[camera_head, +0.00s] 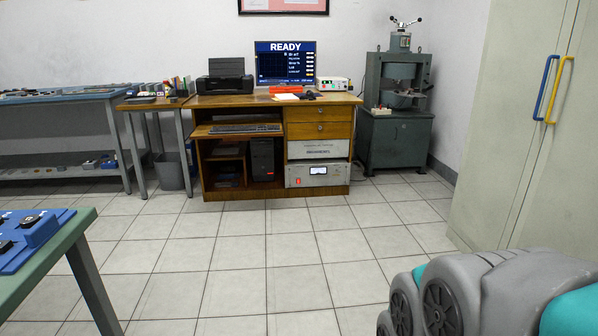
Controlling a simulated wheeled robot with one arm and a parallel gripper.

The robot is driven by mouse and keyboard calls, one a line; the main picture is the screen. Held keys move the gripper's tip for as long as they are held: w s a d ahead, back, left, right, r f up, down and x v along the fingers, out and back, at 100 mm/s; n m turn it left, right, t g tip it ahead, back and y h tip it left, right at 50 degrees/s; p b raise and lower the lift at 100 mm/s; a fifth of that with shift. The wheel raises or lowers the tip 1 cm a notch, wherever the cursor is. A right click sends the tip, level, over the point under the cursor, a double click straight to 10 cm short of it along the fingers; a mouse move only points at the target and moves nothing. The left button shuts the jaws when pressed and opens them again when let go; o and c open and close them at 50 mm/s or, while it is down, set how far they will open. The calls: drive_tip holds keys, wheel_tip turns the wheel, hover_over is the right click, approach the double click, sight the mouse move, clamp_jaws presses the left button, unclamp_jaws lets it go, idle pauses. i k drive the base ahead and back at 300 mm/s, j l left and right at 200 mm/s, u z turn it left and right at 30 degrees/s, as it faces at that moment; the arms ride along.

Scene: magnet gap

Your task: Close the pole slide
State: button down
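No pole slide can be made out for certain. A green-grey machine (397,80) with a rounded gap in its upper frame and a black-tipped crank on top stands at the back right, on a green cabinet (396,140). It is too small to tell whether any slide on it is open or shut. My arm (500,295), grey with teal parts, fills the lower right corner. My gripper is outside the picture.
A wooden desk (213,172) with a monitor (285,62) and printer stands at the back. A tall cabinet (500,140) is at right. A green table (50,265) with a blue tray (40,238) is at lower left. The tiled floor (240,250) between is clear.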

sight(417, 95)
drive_tip(key=i+j+z, duration=0.2)
drive_tip(key=i, duration=1.95)
drive_tip(key=i+l+z, duration=0.1)
drive_tip(key=i+z, duration=0.2)
drive_tip(key=i, duration=0.4)
drive_tip(key=i+z, duration=0.25)
drive_tip(key=i, duration=0.45)
drive_tip(key=i+j+z, duration=0.3)
drive_tip(key=i, duration=0.4)
drive_tip(key=l, duration=0.1)
